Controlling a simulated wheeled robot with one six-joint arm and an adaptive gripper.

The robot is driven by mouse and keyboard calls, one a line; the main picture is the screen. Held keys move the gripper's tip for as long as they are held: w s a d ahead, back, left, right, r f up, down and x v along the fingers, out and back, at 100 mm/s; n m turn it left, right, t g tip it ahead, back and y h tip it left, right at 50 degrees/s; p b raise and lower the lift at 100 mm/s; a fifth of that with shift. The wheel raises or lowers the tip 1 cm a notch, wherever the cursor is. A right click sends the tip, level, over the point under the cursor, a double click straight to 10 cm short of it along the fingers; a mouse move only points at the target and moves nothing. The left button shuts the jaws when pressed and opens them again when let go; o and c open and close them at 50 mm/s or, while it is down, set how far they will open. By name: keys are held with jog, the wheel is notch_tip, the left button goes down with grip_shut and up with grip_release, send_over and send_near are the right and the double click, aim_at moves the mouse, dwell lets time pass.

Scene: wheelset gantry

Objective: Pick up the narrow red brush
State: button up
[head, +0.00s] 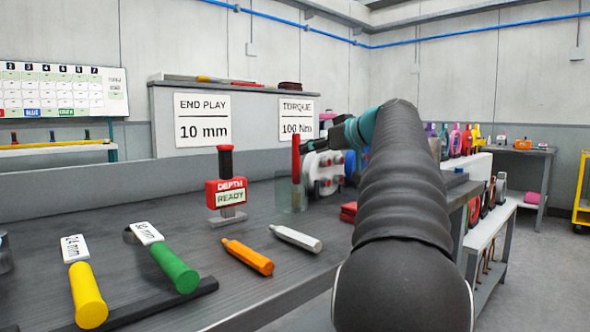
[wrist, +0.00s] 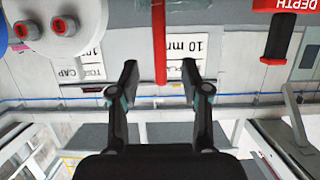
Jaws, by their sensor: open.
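The narrow red brush (head: 295,158) stands upright in a clear glass jar (head: 291,197) on the grey bench; its lower end is only dimly visible through the glass. In the wrist view, which is upside down, the red handle (wrist: 159,40) reaches in between my two fingers. My gripper (wrist: 159,75) is open, with a finger on each side of the handle and a visible gap to both. In the head view my gripper (head: 308,147) comes from the right at the upper part of the handle, partly hidden by my arm.
A red DEPTH gauge (head: 226,192) stands left of the jar. A white piece with round knobs (head: 325,172) is close behind on the right. An orange tool (head: 247,257), a silver tool (head: 296,238), and green (head: 175,268) and yellow (head: 87,295) handles lie in front.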

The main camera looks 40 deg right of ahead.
aim_at(296, 152)
jog(key=shift+p+x, duration=0.65)
jog(key=shift+x, duration=2.85)
jog(key=shift+r, duration=0.15)
grip_shut()
